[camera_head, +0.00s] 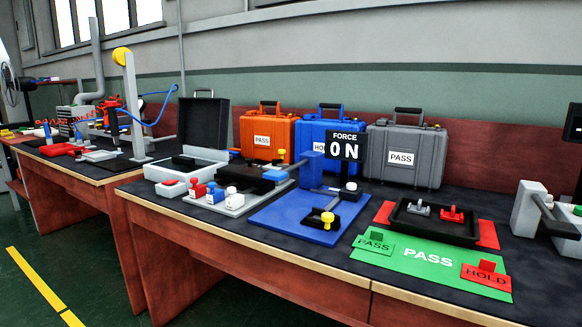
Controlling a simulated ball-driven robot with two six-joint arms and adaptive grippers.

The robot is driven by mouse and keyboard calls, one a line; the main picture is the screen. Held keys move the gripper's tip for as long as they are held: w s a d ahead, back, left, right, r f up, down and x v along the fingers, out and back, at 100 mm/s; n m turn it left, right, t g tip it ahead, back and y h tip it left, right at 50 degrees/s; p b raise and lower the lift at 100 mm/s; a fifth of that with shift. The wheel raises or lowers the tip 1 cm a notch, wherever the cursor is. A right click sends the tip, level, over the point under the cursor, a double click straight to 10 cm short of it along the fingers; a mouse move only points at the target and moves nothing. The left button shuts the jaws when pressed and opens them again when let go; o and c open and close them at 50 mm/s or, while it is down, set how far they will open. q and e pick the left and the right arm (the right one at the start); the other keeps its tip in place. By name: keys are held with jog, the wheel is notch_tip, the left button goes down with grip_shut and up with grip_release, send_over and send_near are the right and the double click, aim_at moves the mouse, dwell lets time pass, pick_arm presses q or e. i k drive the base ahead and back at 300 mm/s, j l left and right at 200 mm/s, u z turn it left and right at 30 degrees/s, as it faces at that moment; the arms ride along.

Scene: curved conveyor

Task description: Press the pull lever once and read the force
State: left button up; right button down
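A black display (345,147) reading "FORCE 0 N" stands on a blue force rig near the middle of the table. The rig has a blue base plate (290,222), a blue upright block (311,170) and a dark arm reaching right. A small black fixture with a yellow knob (327,217) sits at the front of the plate. I cannot tell for certain which part is the pull lever. Neither of my grippers shows in the head view, and nothing is seen touching the rig.
Orange (264,124), blue (322,119) and grey (401,159) cases stand behind. A black tray (410,227) holds two small parts, behind a green PASS mat (425,265). A grey device (528,206) is at right.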

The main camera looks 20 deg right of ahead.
aim_at(272, 175)
jog(key=i+j+z, duration=0.2)
jog(key=i+z, duration=0.15)
jog(key=i, duration=0.15)
jog(key=i+j+z, duration=0.4)
jog(key=i+l, duration=0.05)
